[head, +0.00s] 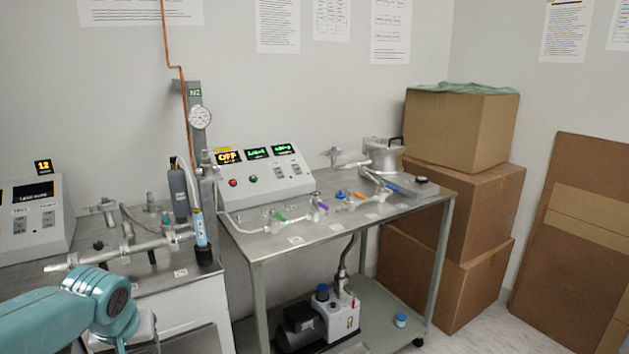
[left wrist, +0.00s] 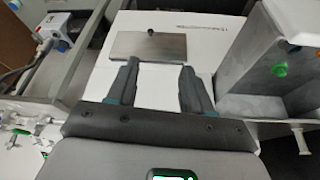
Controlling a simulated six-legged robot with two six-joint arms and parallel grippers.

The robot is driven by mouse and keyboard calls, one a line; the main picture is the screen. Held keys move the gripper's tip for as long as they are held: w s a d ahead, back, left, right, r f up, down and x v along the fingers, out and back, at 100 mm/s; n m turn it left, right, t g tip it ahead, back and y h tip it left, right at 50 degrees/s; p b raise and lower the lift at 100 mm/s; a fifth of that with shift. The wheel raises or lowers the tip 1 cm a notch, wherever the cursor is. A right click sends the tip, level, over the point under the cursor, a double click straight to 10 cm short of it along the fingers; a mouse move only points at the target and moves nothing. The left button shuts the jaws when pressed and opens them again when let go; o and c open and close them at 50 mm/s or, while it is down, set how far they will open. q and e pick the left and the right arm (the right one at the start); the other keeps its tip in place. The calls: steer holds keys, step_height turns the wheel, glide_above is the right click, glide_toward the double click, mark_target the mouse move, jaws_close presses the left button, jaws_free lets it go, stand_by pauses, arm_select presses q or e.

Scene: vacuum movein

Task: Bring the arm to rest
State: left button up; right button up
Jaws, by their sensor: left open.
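My left arm comes in at the lower left of the head view, a teal link over the front of the left bench. Its fingers are out of that picture. In the left wrist view my left gripper (left wrist: 158,88) is open, with two dark fingers apart and nothing between them. Beyond the fingertips is a white surface with a flat grey metal plate (left wrist: 148,47) that has a small dark knob. I cannot tell whether the fingers touch anything. My right gripper is in neither view.
A steel cart (head: 290,242) carries a control box (head: 262,178), valves with coloured handles and a metal pot (head: 383,155). A white pump (head: 338,312) sits on its lower shelf. The left bench holds glass tubing (head: 125,250). Cardboard boxes (head: 455,210) stack at the right.

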arm_select(q)
steer(key=s+d+f+m+g+h+p, duration=0.1)
steer(key=s+d+f+h+p, duration=0.15)
steer(key=d+f, duration=0.5)
steer(key=s+d+f+m+g+h+p, duration=0.1)
steer(key=s+d+f+h, duration=0.3)
steer(key=f, duration=0.7)
steer(key=s+d+f+g+p, duration=0.1)
steer(key=s+d+f, duration=0.3)
steer(key=s, duration=0.5)
steer(key=s+d+f+g+p, duration=0.1)
steer(key=s+d+f+p, duration=0.2)
steer(key=s, duration=0.6)
steer(key=shift+d+f+y, duration=0.45)
steer(key=shift+d+f, duration=0.2)
steer(key=shift+f, duration=0.2)
steer(key=shift+c, duration=0.7)
steer(key=shift+a, duration=0.15)
